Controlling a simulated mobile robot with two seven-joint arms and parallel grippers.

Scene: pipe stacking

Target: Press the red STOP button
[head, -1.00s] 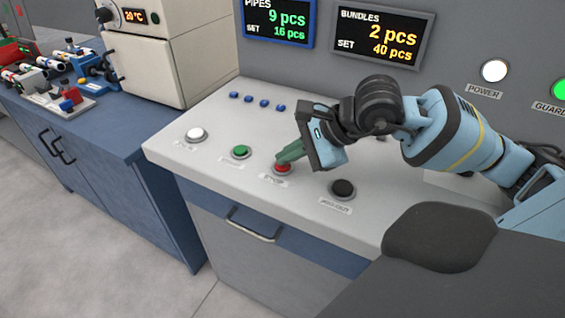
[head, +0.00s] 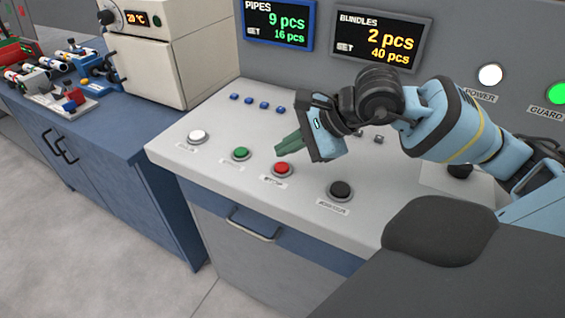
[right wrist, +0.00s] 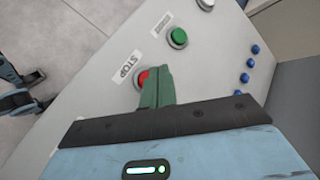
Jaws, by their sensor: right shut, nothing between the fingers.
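The red STOP button (head: 282,169) sits on the light console top, between the green and black buttons, with its label in front of it. My right gripper (head: 279,147) is shut and empty, its green fingers just behind and above the red button, apart from it in the head view. In the right wrist view the red button (right wrist: 143,78) shows partly, its edge covered by the fingertips (right wrist: 156,75). My left gripper is not in the head view, and no left wrist view is given.
On the console top (head: 225,120) are a white button (head: 197,136), a green button (head: 240,153), a black button (head: 341,190) and several small blue buttons (head: 248,100). Two displays, pipes (head: 279,20) and bundles (head: 377,42), stand behind. A blue cabinet (head: 110,160) is at left.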

